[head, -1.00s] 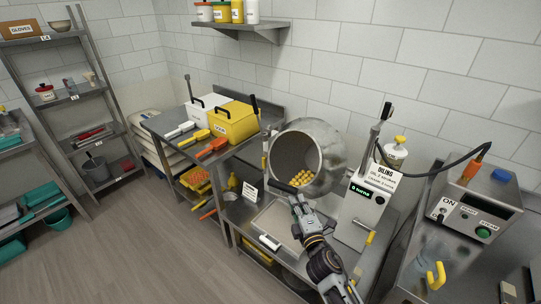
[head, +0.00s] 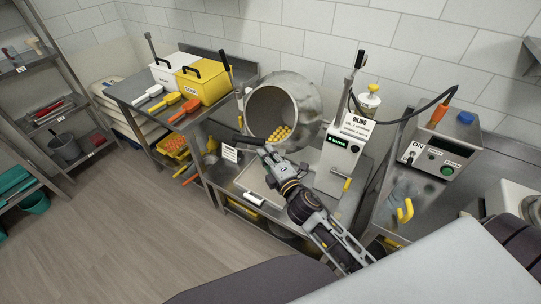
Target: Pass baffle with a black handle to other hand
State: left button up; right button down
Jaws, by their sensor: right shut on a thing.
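My right gripper (head: 268,150) reaches in from the lower right and is in front of the drum mouth, above the metal tray (head: 250,181). It is shut on the baffle with a black handle; the dark handle (head: 247,141) sticks out to the left of the fingers. I cannot make out the baffle's plate from here. My left gripper is not in view.
A tilted steel drum (head: 300,98) holding orange-yellow pieces stands behind the gripper. The white oiling unit (head: 335,160) is to its right. A small sign (head: 231,153) stands left of it. A side table carries a white bin (head: 174,73) and yellow bin (head: 205,82).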

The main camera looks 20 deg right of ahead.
jog(key=a+r+n+g+y, duration=0.4)
jog(key=a+r+n+y, duration=0.2)
jog(key=a+r+y, duration=0.3)
jog(key=shift+s+a+r+n, duration=0.4)
jog(key=shift+a+r, duration=1.55)
jog(key=shift+a, duration=1.05)
